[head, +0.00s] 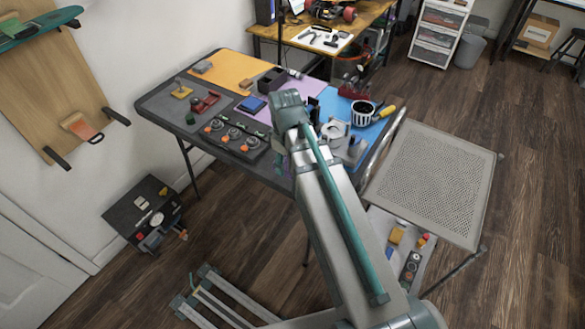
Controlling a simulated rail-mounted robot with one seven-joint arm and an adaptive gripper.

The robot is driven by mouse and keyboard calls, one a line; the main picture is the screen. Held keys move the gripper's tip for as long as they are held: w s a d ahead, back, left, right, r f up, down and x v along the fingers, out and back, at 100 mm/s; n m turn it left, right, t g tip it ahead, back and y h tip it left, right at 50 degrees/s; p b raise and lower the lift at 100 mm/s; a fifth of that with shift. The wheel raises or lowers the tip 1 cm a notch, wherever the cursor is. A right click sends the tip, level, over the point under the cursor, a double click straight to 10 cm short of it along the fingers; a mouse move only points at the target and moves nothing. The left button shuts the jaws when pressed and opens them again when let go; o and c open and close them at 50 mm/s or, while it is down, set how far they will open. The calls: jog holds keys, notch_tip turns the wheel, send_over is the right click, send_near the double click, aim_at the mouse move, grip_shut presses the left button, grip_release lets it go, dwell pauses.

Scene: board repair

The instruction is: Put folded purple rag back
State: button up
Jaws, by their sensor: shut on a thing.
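I cannot make out my gripper; my own raised arm covers the middle of the work table and hides what is behind it. A small purple patch (283,182) shows at the table's front edge, beside my arm. It may be the folded purple rag, but it is too small and covered to tell. A flat light purple area (304,87) lies on the table top between the orange and blue areas. No other folded purple rag can be picked out.
The grey folding table (158,108) holds a blue box (252,104), a row of knobs on a dark unit (236,139), a striped cup (362,113) and a yellow-handled tool (384,112). A perforated panel (435,178) stands at right. Wood floor at far right is clear.

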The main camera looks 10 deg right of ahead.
jog(key=w+d+f, duration=0.1)
jog(key=f, duration=0.1)
jog(key=w+d+f, duration=0.2)
jog(key=w+f, duration=0.1)
jog(key=shift+f+p, duration=0.35)
jog(key=shift+p, duration=0.05)
jog(key=shift+w+d+f, duration=0.1)
jog(key=shift+w+f, duration=0.05)
jog(key=shift+f, duration=0.2)
jog(key=shift+f+p, duration=0.5)
jog(key=shift+f, duration=0.85)
jog(key=shift+f, duration=0.2)
jog(key=o, duration=1.2)
jog(key=shift+r, duration=0.1)
notch_tip(320, 180, up, 12)
jog(key=shift+r+b, duration=0.15)
jog(key=shift+b, duration=0.8)
